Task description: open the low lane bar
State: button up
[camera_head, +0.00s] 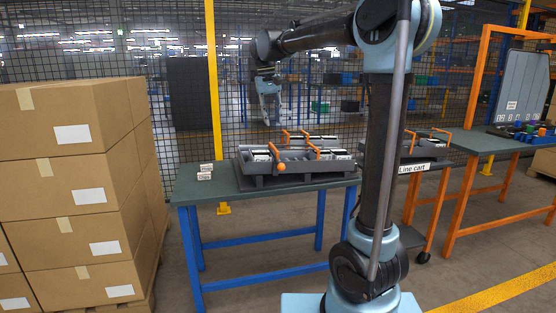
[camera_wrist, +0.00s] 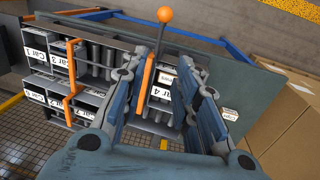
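A grey lane fixture (camera_head: 262,183) with several orange bars stands on a green-topped table. One orange bar ends in a round orange knob (camera_head: 281,167) at the fixture's front. In the wrist view this knobbed bar (camera_wrist: 151,72) runs down the picture from its knob (camera_wrist: 165,14), between my fingers as seen by the camera. Other orange bars (camera_wrist: 72,60) lie to its left, across labelled lanes. I cannot tell from a label which bar is the low one. My gripper (camera_head: 268,100) hangs above the fixture, pointing down. In the wrist view my gripper (camera_wrist: 166,72) is open and empty.
Stacked cardboard boxes (camera_head: 70,170) stand left of the table (camera_head: 225,210). A line cart (camera_head: 410,170) with more orange bars stands to the right. A mesh fence and yellow post (camera_head: 214,80) stand behind.

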aim_at(278, 162)
jog(key=f, duration=0.5)
jog(key=d+f, duration=0.1)
jog(key=f, duration=0.5)
jog(key=d+f, duration=0.1)
jog(key=f, duration=0.4)
jog(key=shift+w+f, duration=0.25)
grip_shut()
